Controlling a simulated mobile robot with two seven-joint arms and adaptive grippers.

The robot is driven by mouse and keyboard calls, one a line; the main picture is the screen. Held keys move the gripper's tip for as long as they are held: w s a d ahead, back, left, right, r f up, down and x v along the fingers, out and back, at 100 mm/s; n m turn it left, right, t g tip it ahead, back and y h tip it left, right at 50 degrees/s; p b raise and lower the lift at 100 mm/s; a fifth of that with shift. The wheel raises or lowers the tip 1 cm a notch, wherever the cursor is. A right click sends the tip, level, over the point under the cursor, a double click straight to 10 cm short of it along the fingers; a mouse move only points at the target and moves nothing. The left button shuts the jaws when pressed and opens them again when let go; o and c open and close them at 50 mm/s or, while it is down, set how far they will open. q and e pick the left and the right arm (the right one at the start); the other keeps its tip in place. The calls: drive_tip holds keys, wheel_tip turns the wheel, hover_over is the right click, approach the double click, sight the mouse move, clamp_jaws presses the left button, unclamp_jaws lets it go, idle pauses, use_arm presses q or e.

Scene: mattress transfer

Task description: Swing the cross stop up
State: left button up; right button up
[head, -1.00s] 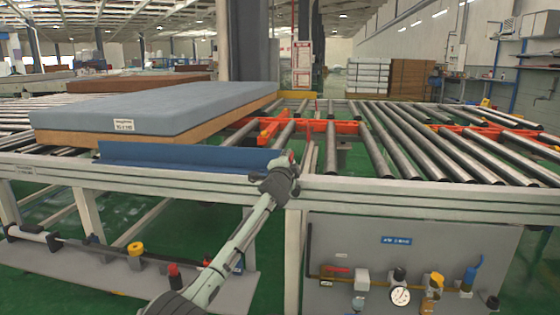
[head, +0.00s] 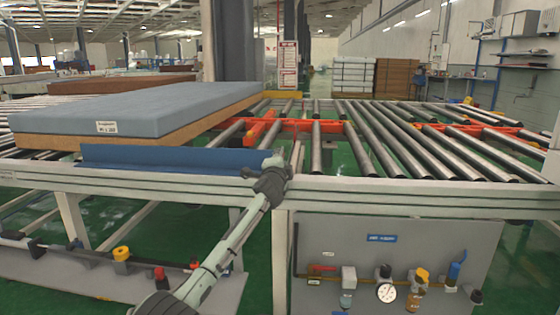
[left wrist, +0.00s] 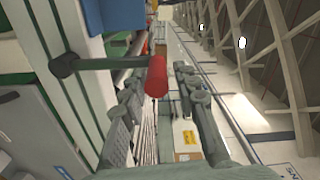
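A dark rod with a red cylindrical grip (left wrist: 156,77) sticks out from the conveyor's side in the left wrist view. My left gripper (left wrist: 157,88) is open, with one finger on each side of the red grip; whether they touch it cannot be told. In the head view my left gripper (head: 279,164) is at the front rail, right of a long blue plate (head: 180,159). Which part is the cross stop is not clear. My right gripper is not in view.
A grey-blue mattress (head: 140,104) lies on the rollers at the left. Bare metal rollers (head: 395,140) and orange cross pieces (head: 262,127) fill the right. The pale front rail (head: 400,198) runs across. Below it is a panel (head: 400,255) with valves and a gauge.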

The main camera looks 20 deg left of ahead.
use_arm(q)
drive_tip(key=shift+o, duration=0.6)
drive_tip(key=shift+f, duration=0.1)
drive_tip(key=shift+s, duration=0.6)
drive_tip(key=v, duration=1.1)
drive_tip(key=shift+d, duration=0.15)
